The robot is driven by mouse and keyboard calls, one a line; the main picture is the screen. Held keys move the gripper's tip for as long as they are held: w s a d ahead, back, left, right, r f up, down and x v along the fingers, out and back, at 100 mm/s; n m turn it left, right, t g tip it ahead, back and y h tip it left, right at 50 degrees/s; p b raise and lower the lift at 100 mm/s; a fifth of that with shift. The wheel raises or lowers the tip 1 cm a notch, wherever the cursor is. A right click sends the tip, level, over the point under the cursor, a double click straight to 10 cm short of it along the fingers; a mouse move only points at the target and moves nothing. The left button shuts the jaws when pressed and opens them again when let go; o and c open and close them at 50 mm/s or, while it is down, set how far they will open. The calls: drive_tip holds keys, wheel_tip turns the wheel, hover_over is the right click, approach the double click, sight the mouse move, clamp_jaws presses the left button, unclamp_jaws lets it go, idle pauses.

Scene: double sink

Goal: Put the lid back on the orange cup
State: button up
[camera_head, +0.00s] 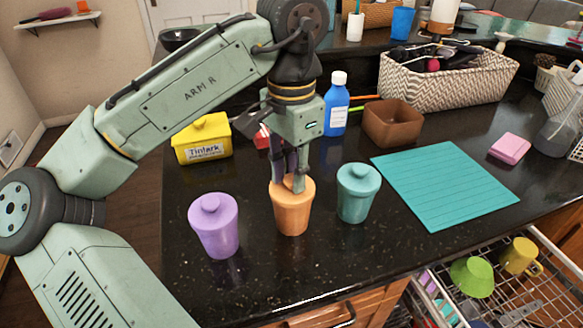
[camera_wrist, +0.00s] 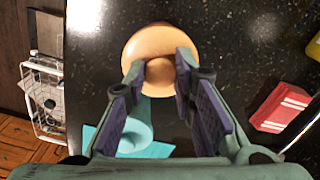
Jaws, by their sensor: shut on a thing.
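The orange cup (camera_head: 291,218) stands upright on the black counter between a purple cup and a teal cup, both lidded. Its orange lid (camera_head: 278,184) is at the cup's mouth, level with the rim; I cannot tell whether it is fully seated. My gripper (camera_head: 293,186) points straight down over the cup and is shut on the lid's knob. In the wrist view the lid (camera_wrist: 147,42) shows as a round disc, with its knob between the two fingertips (camera_wrist: 159,72). The lid hides the cup's body there.
The purple cup (camera_head: 215,230) and teal cup (camera_head: 354,198) stand close on either side. A yellow tub (camera_head: 202,143), blue bottle (camera_head: 336,110), brown bowl (camera_head: 391,126) and woven basket (camera_head: 447,84) are behind. A teal mat (camera_head: 445,185) lies right. An open dish rack (camera_head: 500,290) is below.

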idle(0.4)
drive_tip(key=o, duration=0.9)
drive_tip(key=shift+o, duration=0.5)
drive_tip(key=o, duration=0.4)
drive_tip(key=shift+r, duration=3.5)
drive_tip(key=shift+c, duration=0.3)
clamp_jaws()
